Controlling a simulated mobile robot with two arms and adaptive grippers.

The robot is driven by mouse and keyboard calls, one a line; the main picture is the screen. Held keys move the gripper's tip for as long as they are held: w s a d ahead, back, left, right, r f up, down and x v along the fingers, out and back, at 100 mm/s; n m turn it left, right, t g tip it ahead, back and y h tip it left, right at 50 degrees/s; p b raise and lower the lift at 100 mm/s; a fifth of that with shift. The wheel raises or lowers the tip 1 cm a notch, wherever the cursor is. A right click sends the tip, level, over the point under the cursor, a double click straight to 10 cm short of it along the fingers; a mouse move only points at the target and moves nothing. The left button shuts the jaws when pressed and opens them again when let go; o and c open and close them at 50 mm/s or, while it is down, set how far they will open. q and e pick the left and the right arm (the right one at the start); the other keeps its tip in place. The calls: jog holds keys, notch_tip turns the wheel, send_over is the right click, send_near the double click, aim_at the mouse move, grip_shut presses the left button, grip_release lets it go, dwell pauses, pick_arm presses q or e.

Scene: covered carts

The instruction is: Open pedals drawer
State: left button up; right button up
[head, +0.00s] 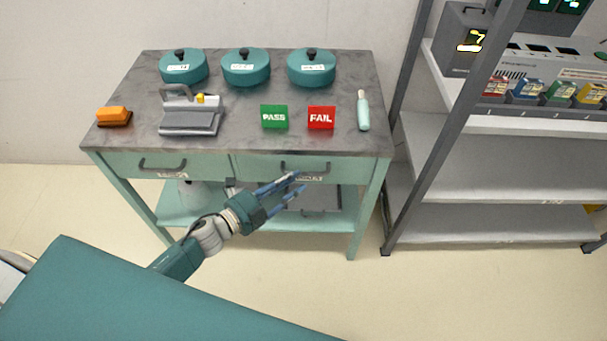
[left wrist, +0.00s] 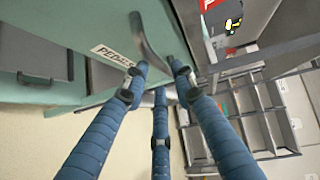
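The pedals drawer is the right drawer (head: 250,165) under the tabletop, and its front looks flush and shut. Its dark bar handle (head: 305,167) also shows in the left wrist view (left wrist: 146,42), beside a white label (left wrist: 112,56) reading "PEDALS". My left gripper (head: 299,182) is just in front of this drawer, slightly below the handle in the head view. Its blue fingers (left wrist: 160,84) are spread, with tips close to the handle. The fingers hide part of the handle, and I cannot tell whether they touch it. My right gripper is not in view.
The left drawer's handle (head: 162,164) is beside it. The tabletop (head: 235,110) holds teal pots, a grey device (head: 191,120), PASS (head: 274,117) and FAIL (head: 321,118) signs. A lower shelf (head: 230,218) lies below. A metal rack (head: 480,160) stands right; floor in front is clear.

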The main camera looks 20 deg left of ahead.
pick_arm(q)
jog(key=x, duration=0.4)
jog(key=shift+w+d+f, duration=0.1)
jog(key=shift+w, duration=0.3)
jog(key=shift+c, duration=0.2)
jog(key=c, duration=0.5)
jog(key=shift+d, duration=0.1)
grip_shut()
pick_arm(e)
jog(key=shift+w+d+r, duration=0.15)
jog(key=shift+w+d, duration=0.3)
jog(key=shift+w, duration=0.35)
